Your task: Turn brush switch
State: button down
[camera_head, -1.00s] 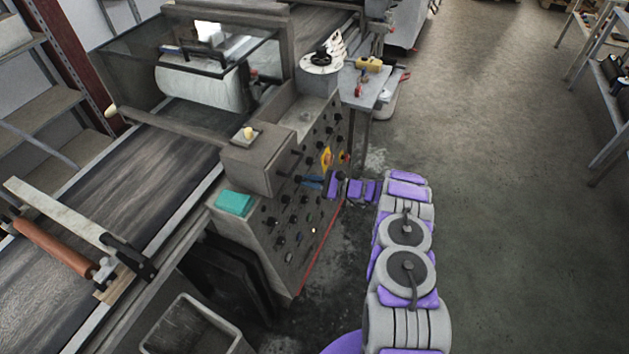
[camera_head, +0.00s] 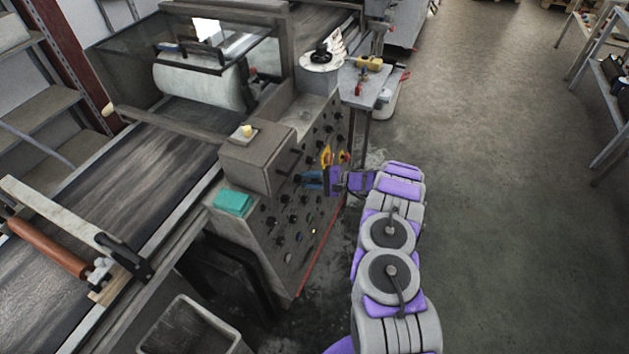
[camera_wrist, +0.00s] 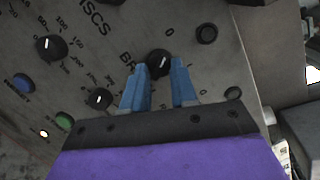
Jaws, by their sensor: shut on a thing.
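The control panel (camera_head: 290,215) of the lacquer machine carries rows of black knobs. In the wrist view, a black knob (camera_wrist: 159,62) with a white pointer line sits between the blue fingertips of my gripper (camera_wrist: 160,72), which is shut on it. The knob's pointer leans up and to the right. The label beside it is partly hidden by the fingers, so I cannot read its name. In the head view, my gripper (camera_head: 313,179) reaches the panel face from the right, and the knob is hidden there.
Near my gripper are another knob (camera_wrist: 100,98), a scaled knob (camera_wrist: 50,47), a green button (camera_wrist: 64,120), a blue button (camera_wrist: 23,83) and a black ring-shaped control (camera_wrist: 206,33). A yellow switch (camera_head: 327,156) is just above my gripper. A small side table (camera_head: 368,92) stands behind.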

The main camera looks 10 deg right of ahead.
jog(key=shift+w+a+r+n, duration=0.1)
jog(key=shift+a+r+n, duration=0.1)
jog(key=shift+a, duration=0.2)
jog(key=shift+w+a+r+n, duration=0.1)
jog(key=shift+a+r, duration=0.05)
jog(key=shift+a, duration=0.25)
jog(key=c, duration=1)
grip_release()
jog(key=shift+c, duration=0.2)
jog(key=shift+o, duration=1.2)
jog(key=shift+a+f, duration=0.25)
jog(key=shift+a, duration=0.3)
jog(key=shift+d+f, duration=0.15)
jog(key=shift+d, duration=0.3)
jog(key=shift+w+d+f, duration=0.1)
jog(key=shift+d, duration=0.1)
jog(key=p+v, duration=0.3)
jog(key=v, duration=1.4)
jog(key=shift+d, duration=0.25)
